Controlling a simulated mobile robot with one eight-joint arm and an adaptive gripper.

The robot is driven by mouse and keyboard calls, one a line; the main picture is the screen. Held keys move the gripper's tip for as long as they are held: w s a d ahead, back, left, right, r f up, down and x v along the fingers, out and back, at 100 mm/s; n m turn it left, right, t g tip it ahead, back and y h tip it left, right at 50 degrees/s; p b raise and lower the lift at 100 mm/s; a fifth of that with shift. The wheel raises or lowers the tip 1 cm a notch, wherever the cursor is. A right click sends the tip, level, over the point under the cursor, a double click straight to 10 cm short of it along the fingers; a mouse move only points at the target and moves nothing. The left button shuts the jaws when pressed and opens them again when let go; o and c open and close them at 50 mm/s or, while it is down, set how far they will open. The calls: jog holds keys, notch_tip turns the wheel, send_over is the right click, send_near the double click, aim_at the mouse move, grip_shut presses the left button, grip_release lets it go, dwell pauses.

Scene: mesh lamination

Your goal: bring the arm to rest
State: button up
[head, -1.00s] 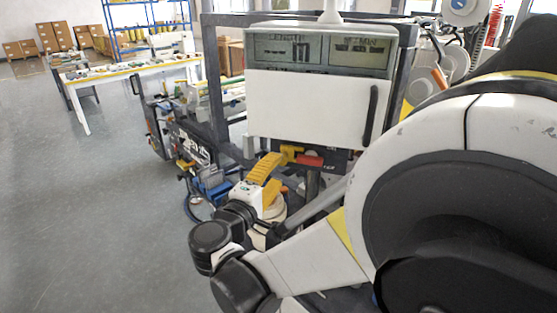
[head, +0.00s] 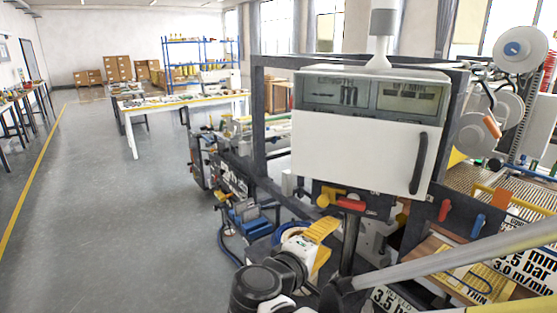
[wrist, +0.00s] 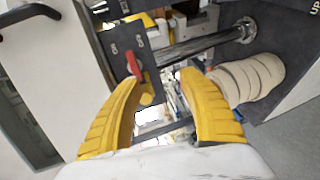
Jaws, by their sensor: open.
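My gripper (head: 318,240) is at the bottom middle of the head view, in front of the laminating machine and below its white cabinet (head: 350,132). In the wrist view its two yellow fingers (wrist: 160,90) are spread apart with nothing between them. Beyond the fingers are a dark panel with a red lever (wrist: 134,64), a metal shaft (wrist: 195,44) and a pale roll (wrist: 248,80). I cannot tell how far the fingertips are from the lever.
The machine's dark frame (head: 258,120) surrounds the cabinet. Red and blue levers (head: 478,225) and printed signs are at right. A white table (head: 128,112) with small items stands behind left. Blue shelving (head: 200,50) and boxes are at the back. The grey floor (head: 110,215) at left is clear.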

jog(key=s+d+f+m+g+y+b, duration=0.2)
jog(key=s+d+f+m+g+y, duration=0.25)
jog(key=s+d+f, duration=0.35)
jog(key=s+f+m+y+b, duration=0.1)
jog(key=s+m+y, duration=0.3)
jog(key=s, duration=0.5)
jog(key=shift+a+f+m+y, duration=0.25)
jog(key=shift+f+m+y, duration=0.1)
jog(key=shift+m, duration=0.3)
jog(key=shift+g, duration=0.25)
dwell(0.3)
